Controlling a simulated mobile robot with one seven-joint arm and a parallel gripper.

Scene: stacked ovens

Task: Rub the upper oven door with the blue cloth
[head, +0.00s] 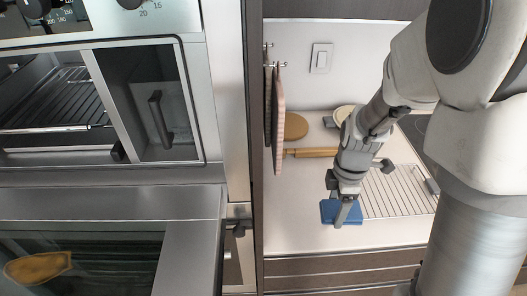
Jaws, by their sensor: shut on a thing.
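The blue cloth (328,211) lies on the white counter at the right, at the left edge of a wire rack. My gripper (342,216) points down over the cloth, with its fingers shut on it. The fingers hide part of the cloth, and I cannot tell whether any of it is lifted. The upper oven door (139,68) is at the upper left, well apart from my gripper. It has a dark panel with a vertical dark handle (160,118). A rack shows inside the oven to its left.
A lower oven (190,250) with a yellow-orange item (38,268) behind its glass is below. A tall cabinet edge (254,150) stands between ovens and counter. Boards (279,120) hang beside it. A rolling pin (305,153) and wire rack (395,190) lie on the counter.

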